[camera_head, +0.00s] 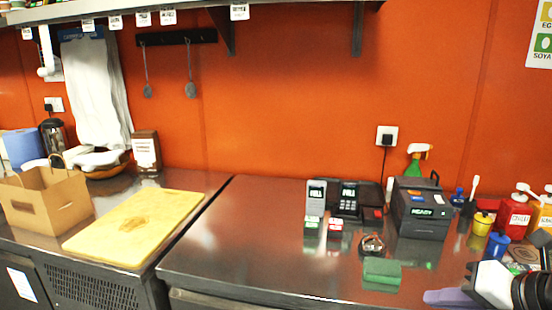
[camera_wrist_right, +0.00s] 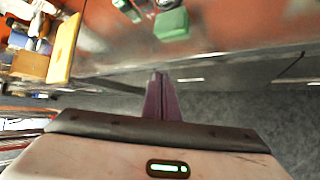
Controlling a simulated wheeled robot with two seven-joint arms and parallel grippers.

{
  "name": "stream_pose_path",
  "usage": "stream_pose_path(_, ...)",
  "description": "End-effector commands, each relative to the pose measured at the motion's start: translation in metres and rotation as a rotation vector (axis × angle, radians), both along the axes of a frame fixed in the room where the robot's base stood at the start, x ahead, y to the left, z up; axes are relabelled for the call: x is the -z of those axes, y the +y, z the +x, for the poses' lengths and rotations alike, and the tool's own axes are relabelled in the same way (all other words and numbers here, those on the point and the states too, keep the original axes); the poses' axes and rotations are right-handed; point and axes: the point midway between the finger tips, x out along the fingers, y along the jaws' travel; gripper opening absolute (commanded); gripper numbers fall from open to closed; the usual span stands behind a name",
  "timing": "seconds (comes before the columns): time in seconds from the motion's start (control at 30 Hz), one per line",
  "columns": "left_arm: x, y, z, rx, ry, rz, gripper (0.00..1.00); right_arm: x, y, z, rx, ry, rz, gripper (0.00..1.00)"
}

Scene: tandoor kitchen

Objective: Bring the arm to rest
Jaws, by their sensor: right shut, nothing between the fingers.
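My right gripper (camera_head: 430,297) comes in at the lower right of the head view, with purple fingers and a white and black wrist. It holds nothing. In the right wrist view its purple fingers (camera_wrist_right: 157,76) are together, in front of the counter edge with grey floor around them. My left gripper is in neither view.
The steel counter (camera_head: 240,240) has a clear middle. A green block (camera_head: 381,272) lies near its front, left of my right gripper. A black label printer (camera_head: 421,211), a card terminal (camera_head: 347,199) and several bottles stand behind. A yellow cutting board (camera_head: 110,240) and a cardboard box (camera_head: 45,203) are at left.

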Motion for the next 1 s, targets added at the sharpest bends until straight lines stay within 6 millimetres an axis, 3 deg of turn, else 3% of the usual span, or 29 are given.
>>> stream_pose_path(0.13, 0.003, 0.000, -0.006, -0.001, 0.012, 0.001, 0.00, 0.029, 0.012, 0.004, 0.102, 0.039, 0.149, 0.00)
stream_pose_path(0.37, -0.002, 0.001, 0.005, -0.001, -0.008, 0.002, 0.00, 0.081, 0.031, 0.002, 0.306, 0.123, 0.410, 0.00)
stream_pose_path(0.53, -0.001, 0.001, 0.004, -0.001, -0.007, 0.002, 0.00, 0.142, 0.052, -0.014, 0.555, 0.234, 0.692, 0.00)
stream_pose_path(0.67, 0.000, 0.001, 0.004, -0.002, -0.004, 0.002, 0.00, 0.207, 0.073, -0.046, 0.855, 0.358, 0.982, 0.00)
stream_pose_path(0.8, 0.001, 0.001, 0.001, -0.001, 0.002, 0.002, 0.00, 0.271, 0.098, -0.097, 1.204, 0.480, 1.268, 0.00)
stream_pose_path(0.9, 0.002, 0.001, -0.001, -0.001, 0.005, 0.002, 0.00, 0.304, 0.113, -0.135, 1.423, 0.539, 1.424, 0.00)
stream_pose_path(1.0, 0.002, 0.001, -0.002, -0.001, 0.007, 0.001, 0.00, 0.324, 0.124, -0.164, 1.587, 0.572, 1.532, 0.00)
